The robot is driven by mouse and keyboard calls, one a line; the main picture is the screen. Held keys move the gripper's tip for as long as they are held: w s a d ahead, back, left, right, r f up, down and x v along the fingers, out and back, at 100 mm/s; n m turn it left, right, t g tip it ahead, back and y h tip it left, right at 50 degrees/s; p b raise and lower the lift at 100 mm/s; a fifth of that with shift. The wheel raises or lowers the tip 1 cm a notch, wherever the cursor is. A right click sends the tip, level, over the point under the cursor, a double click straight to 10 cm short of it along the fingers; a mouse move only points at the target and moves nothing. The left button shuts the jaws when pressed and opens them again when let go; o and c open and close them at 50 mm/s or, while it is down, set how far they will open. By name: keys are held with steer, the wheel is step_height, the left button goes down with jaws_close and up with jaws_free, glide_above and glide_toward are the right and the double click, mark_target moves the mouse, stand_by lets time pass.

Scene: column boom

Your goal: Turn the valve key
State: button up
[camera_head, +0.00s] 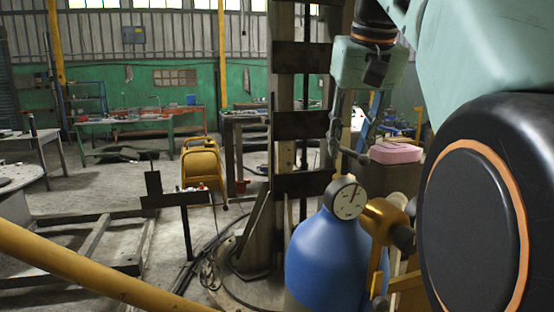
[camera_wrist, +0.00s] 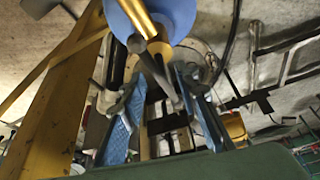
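A blue gas cylinder (camera_head: 327,257) stands upright at the lower middle right of the head view, with a round dial gauge (camera_head: 346,198) and a brass valve body (camera_head: 381,220) at its top. Its blue top also shows in the wrist view (camera_wrist: 181,17), at the upper edge. My gripper (camera_head: 350,150) hangs above the gauge. In the wrist view my gripper (camera_wrist: 157,84) has its two blue-padded fingers spread apart. A grey bar (camera_wrist: 163,78), apparently the valve key, lies between them in the picture; contact with either finger cannot be told.
A pink block (camera_head: 396,153) sits on a stand just right of my gripper. A yellow pipe (camera_head: 90,270) crosses the lower left foreground.

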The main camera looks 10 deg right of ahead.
mark_target(346, 154)
steer(key=shift+x, duration=1.65)
